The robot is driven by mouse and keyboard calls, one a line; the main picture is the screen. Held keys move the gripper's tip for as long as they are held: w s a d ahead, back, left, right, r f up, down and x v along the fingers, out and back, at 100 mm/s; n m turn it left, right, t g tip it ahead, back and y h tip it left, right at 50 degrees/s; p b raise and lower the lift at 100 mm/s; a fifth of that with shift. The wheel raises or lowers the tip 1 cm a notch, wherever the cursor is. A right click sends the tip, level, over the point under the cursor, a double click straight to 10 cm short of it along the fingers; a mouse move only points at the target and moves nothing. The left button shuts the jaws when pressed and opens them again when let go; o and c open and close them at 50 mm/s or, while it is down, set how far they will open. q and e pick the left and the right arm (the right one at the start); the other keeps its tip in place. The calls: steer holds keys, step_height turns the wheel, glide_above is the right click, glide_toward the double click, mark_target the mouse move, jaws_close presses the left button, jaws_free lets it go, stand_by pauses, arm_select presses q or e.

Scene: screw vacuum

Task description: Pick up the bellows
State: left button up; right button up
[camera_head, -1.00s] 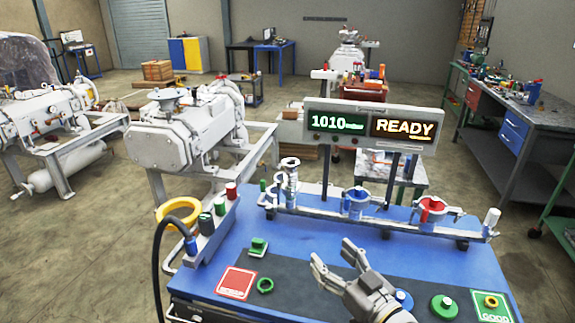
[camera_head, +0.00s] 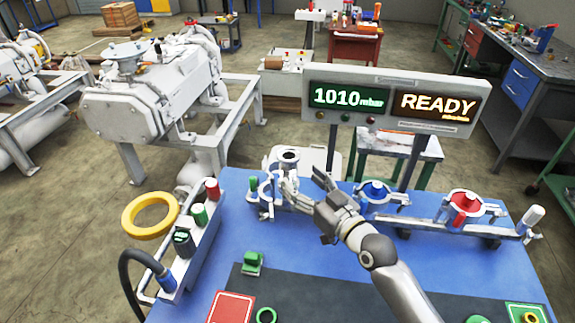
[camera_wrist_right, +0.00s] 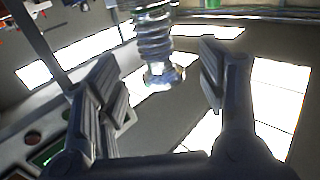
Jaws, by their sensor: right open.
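The bellows (camera_head: 288,156) is a small silver ribbed metal piece standing upright at the left end of the fixture rail on the blue bench. In the head view its lower part is partly hidden by my right gripper (camera_head: 305,183). In the right wrist view the bellows (camera_wrist_right: 157,42) shows its ridges and end flange in the gap between the two dark fingers of my right gripper (camera_wrist_right: 158,72). The fingers are spread apart, and neither visibly touches it. My left gripper is not in view.
A display panel (camera_head: 390,103) reading 1010 mbar and READY stands behind the rail. Blue (camera_head: 375,192) and red (camera_head: 465,204) parts sit in holders to the right. A yellow ring (camera_head: 150,214) and a holder with colored caps (camera_head: 190,236) are at left.

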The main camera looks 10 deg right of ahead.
mark_target(294, 172)
steer(key=shift+w+a+r, duration=0.1)
steer(key=shift+w+a, duration=0.15)
steer(key=shift+w, duration=0.25)
steer(key=shift+w+a, duration=0.1)
steer(key=shift+w, duration=0.2)
steer(key=p+x, duration=0.1)
steer(key=x, duration=0.1)
steer(key=shift+w, duration=0.3)
steer(key=shift+x, duration=1.05)
steer(key=shift+w+p, duration=0.3)
steer(key=c, duration=1.2)
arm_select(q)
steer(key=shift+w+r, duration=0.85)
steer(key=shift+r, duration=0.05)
arm_select(e)
steer(key=shift+c, duration=0.5)
